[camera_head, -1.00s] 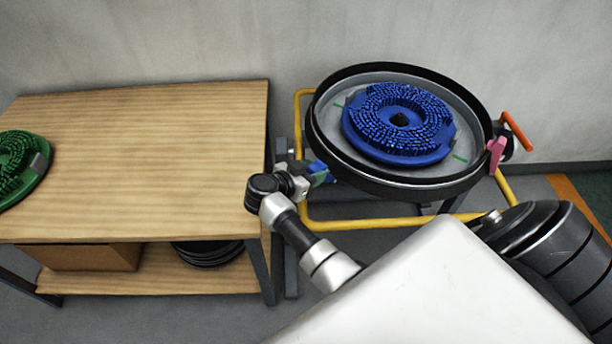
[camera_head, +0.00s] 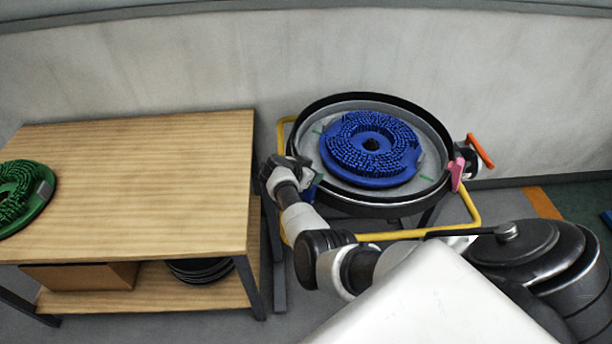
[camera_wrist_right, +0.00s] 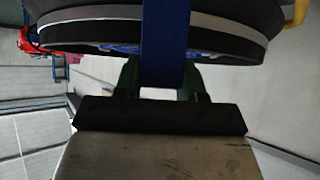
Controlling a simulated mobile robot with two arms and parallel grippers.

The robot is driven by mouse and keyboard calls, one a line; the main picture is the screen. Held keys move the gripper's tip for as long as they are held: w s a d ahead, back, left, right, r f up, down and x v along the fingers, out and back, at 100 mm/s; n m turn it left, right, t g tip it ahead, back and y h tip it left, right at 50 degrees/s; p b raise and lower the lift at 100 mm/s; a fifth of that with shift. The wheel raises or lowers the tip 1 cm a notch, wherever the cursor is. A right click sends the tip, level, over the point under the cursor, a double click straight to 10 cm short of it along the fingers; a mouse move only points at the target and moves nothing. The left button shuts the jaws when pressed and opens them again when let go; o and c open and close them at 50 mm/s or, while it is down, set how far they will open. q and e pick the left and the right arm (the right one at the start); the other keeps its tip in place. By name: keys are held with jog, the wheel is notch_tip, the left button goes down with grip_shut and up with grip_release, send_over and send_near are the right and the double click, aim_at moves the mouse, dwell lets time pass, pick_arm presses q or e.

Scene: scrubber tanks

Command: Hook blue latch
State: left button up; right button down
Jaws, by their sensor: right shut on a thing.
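The blue latch (camera_head: 314,186) is at the left side of the round tank (camera_head: 425,130). It is mostly hidden behind my right gripper in the head view. In the right wrist view the blue latch (camera_wrist_right: 165,45) is a flat upright strip. It crosses in front of the tank's dark rim. My right gripper (camera_wrist_right: 160,80) has green fingertips, one on each side of the strip, and is shut on it. I cannot tell whether the latch is hooked on the rim. My left gripper is not in view.
A blue brush disc (camera_head: 370,148) lies in the tank. A pink latch (camera_head: 457,174) and an orange handle (camera_head: 481,150) are at the tank's right. A yellow tube frame (camera_head: 400,235) runs below. A wooden table (camera_head: 140,180) with a green brush (camera_head: 22,190) stands left.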

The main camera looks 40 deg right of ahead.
jog(key=shift+d+y+p, duration=0.35)
jog(key=shift+d+y, duration=0.15)
jog(key=shift+d, duration=0.15)
jog(key=shift+f, duration=0.1)
jog(key=c, duration=1.1)
grip_release()
jog(key=o, duration=0.5)
jog(key=shift+w+d+f, duration=0.1)
jog(key=shift+d+f, duration=0.05)
jog(key=shift+c, duration=0.2)
